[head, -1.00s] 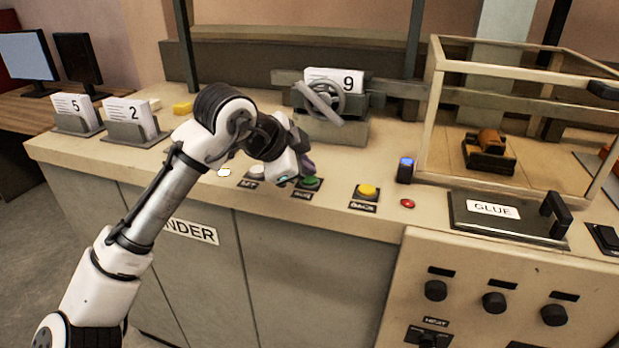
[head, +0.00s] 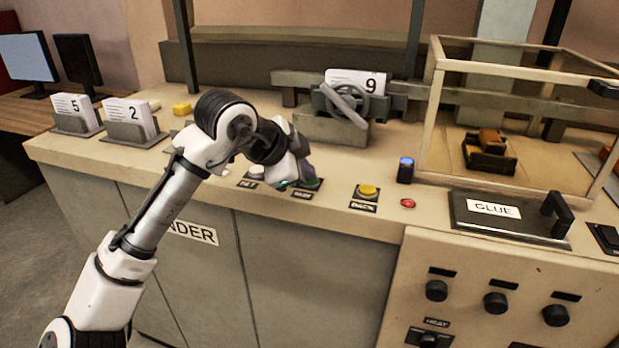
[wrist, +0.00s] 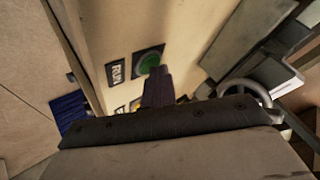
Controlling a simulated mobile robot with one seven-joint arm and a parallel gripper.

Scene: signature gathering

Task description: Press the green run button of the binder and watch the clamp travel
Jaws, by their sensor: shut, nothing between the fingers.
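The green run button (head: 313,183) sits on the binder's front ledge, partly covered by my gripper (head: 306,173) in the head view. In the wrist view the green button (wrist: 150,62) shows on its dark plate beside the RUN label. My shut, empty fingers (wrist: 157,85) overlap its near edge there; I cannot tell whether they press it. The clamp (head: 335,122), a grey block with a handwheel and a card marked 9, sits on the rail behind the buttons.
A yellow BACK button (head: 367,190) and a small red button (head: 408,203) lie to the right. A pale button (head: 257,171) is left of my gripper. Card holders 5 (head: 76,122) and 2 (head: 132,137) stand left. The glue lid (head: 515,228) and framed enclosure (head: 434,108) are right.

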